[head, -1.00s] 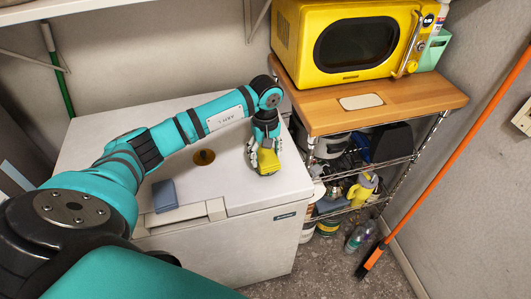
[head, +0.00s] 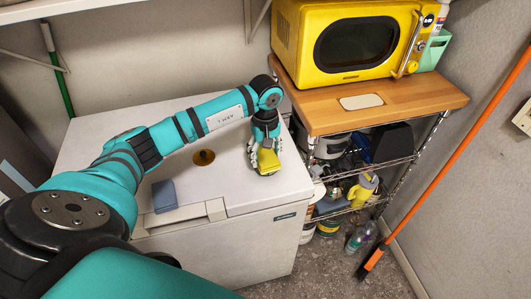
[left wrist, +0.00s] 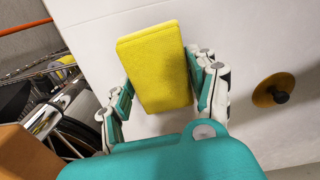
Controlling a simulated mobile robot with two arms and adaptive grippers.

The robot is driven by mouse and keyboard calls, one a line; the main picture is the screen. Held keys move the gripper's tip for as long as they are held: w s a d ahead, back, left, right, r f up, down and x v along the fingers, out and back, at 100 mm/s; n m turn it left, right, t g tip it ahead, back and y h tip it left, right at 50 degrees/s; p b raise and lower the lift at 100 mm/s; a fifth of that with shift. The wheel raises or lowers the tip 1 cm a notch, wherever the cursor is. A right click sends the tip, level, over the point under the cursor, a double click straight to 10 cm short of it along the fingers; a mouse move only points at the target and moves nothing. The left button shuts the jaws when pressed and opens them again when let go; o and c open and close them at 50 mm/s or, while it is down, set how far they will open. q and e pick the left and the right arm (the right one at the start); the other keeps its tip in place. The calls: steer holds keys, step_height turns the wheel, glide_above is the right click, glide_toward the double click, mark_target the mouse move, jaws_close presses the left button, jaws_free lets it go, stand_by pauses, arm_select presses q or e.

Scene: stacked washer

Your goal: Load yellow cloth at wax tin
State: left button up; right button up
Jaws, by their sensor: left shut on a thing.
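The yellow cloth (head: 268,163) looks like a thick folded pad. My left gripper (head: 264,152) is shut on it, over the right part of the white appliance's top. In the left wrist view the yellow cloth (left wrist: 158,65) sits between the two fingers of the left gripper (left wrist: 163,88). I cannot tell whether the cloth touches the top. The wax tin (head: 204,157), a round gold-brown disc with a dark centre, lies on the white top left of the gripper, apart from the cloth. It also shows at the right of the left wrist view (left wrist: 273,90). My right gripper is not in view.
A blue folded cloth (head: 165,196) lies near the white top's (head: 110,125) front edge. A wire rack with a wooden top (head: 400,103) and yellow microwave (head: 350,40) stands close on the right. The white surface around the tin is mostly clear.

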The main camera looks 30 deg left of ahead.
mark_target(265, 154)
arm_select(q)
steer(key=shift+r+p, duration=1.75)
steer(key=shift+r, duration=1.75)
